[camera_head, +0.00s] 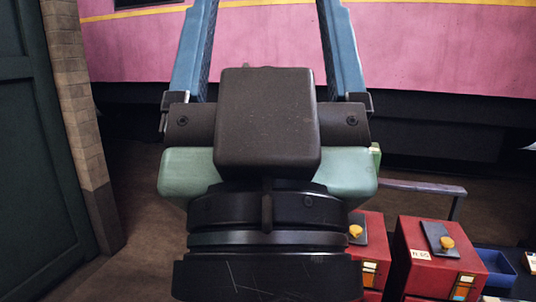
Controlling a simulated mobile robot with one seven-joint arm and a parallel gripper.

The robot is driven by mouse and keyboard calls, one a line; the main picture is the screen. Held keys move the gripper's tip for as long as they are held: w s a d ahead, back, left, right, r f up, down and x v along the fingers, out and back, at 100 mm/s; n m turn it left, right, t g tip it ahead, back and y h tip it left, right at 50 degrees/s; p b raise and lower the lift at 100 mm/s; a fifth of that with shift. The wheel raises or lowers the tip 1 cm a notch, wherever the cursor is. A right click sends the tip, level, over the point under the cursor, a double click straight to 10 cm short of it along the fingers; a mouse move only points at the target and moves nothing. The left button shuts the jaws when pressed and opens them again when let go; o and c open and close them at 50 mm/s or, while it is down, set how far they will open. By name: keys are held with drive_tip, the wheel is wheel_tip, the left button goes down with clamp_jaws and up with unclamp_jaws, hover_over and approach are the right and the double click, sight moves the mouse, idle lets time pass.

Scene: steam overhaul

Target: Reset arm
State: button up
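My gripper (266,25) fills the middle of the view, seen from behind. Its two blue fingers stand wide apart and point up and away. They converge slightly toward the top edge, where their tips are cut off. Nothing shows between the fingers except the pink side wall behind them. The dark palm block and black wrist rings are below the fingers, and the rest of my arm is out of view.
A pink vehicle side (440,45) with a yellow stripe spans the back. Two red boxes (415,275) with yellow knobs stand at lower right, one partly hidden by my wrist. A blue tray (497,262) is beside them. A brick pillar (75,100) and dark green door (30,170) stand left.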

wheel_tip(320, 180, up, 14)
drive_tip(key=p, duration=1.1)
drive_tip(key=shift+f, duration=0.2)
